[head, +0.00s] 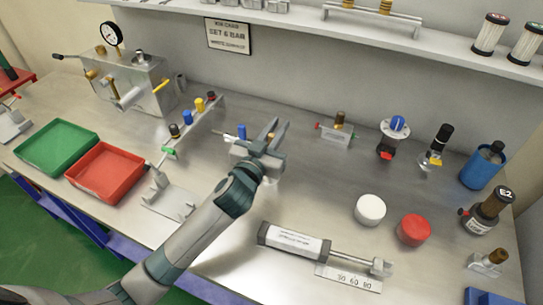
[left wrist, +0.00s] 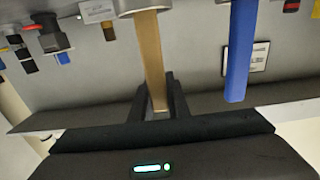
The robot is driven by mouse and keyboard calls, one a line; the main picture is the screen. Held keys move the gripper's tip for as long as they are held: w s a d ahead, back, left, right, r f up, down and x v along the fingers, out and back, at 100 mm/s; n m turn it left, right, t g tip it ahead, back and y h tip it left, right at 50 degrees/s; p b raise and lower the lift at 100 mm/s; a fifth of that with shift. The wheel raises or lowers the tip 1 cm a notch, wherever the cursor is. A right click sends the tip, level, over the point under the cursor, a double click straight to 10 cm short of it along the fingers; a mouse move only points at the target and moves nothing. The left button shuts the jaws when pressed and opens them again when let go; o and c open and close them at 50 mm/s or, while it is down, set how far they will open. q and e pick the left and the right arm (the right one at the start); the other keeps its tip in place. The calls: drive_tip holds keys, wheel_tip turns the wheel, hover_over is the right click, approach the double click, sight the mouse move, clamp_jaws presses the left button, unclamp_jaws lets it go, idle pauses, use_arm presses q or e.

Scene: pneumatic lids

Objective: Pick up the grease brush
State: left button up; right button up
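A tan handle with a metal collar, which looks like the grease brush (left wrist: 153,60), runs between the two fingers of my left gripper (left wrist: 157,92) in the left wrist view. The fingers sit close against both sides of the handle near its end. The brush's bristles are out of sight. In the head view my left gripper (head: 276,130) is over the middle of the bench, and the brush is mostly hidden by it. A blue handle (left wrist: 240,50) is beside the tan one and apart from the fingers. My right gripper is in neither view.
Left of my arm are a grey stand (head: 172,199), a red tray (head: 105,172) and a green tray (head: 57,147). A cylinder (head: 293,241) lies in front. A white lid (head: 370,209) and a red lid (head: 413,229) are to the right. Bare bench lies between.

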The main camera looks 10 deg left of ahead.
use_arm(q)
clamp_jaws()
drive_tip(key=shift+r, duration=0.15)
wheel_tip(320, 180, up, 10)
drive_tip(key=b, duration=0.1)
drive_tip(key=shift+b, duration=0.3)
idle(0.5)
